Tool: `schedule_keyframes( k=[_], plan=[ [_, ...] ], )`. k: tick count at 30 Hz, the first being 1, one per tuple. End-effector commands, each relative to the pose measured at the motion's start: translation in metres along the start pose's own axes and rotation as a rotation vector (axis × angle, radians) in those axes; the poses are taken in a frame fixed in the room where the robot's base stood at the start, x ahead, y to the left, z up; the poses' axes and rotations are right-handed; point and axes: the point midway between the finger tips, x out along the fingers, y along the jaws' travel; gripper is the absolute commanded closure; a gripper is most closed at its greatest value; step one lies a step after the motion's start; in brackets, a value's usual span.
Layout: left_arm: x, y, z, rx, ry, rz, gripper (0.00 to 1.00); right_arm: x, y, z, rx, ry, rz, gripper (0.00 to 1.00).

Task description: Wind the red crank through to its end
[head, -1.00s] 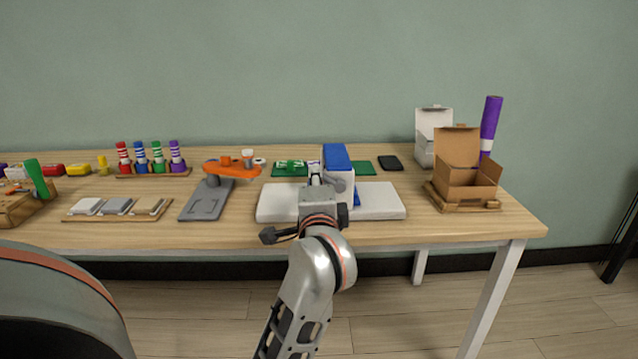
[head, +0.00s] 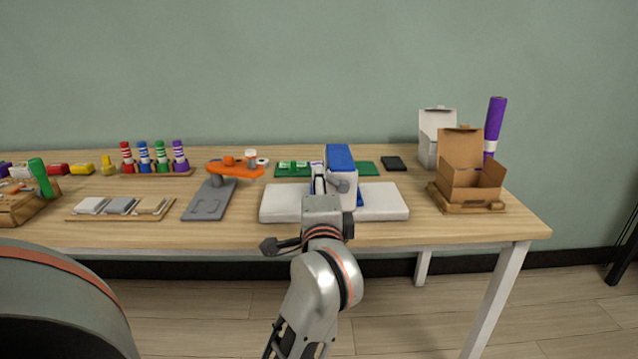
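No red crank can be made out. A blue-topped white box-like device (head: 341,168) stands on a long pale base (head: 383,201) near the middle of the table. A small grey part (head: 343,187) sticks out of its near face. My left gripper (head: 319,183) is at the left side of the device, above the pale base, with its arm coming up from the bottom of the picture. Its fingers are small and point away from me. I cannot tell whether they touch or hold anything. The wrist hides part of the base. My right gripper is out of view.
An orange arm-like device on a grey plate (head: 205,205) stands close on the left. Green boards (head: 366,168) lie behind. A tray of blocks (head: 123,216) and several striped markers stand further left. An open cardboard box (head: 472,180) is at the right. The table's front right is clear.

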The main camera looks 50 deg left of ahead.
Motion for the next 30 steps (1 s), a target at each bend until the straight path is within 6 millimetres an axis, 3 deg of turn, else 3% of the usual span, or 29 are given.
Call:
schedule_keyframes(
  k=[6, 12, 18, 26, 30],
  plan=[
    [-0.047, 0.001, 0.000, 0.000, 0.002, 0.003, 0.66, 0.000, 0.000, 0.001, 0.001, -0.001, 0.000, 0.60],
    [-0.078, 0.001, 0.000, 0.000, 0.001, 0.002, 0.66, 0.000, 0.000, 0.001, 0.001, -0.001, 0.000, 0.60],
    [-0.091, 0.000, 0.000, -0.001, 0.000, 0.000, 0.66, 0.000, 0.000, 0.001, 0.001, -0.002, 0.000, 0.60],
    [-0.091, 0.000, 0.000, -0.001, 0.000, -0.001, 0.66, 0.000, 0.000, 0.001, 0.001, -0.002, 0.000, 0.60],
    [-0.091, -0.009, 0.005, 0.050, -0.014, -0.024, 1.00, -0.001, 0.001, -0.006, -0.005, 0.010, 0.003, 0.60]
  ],
)
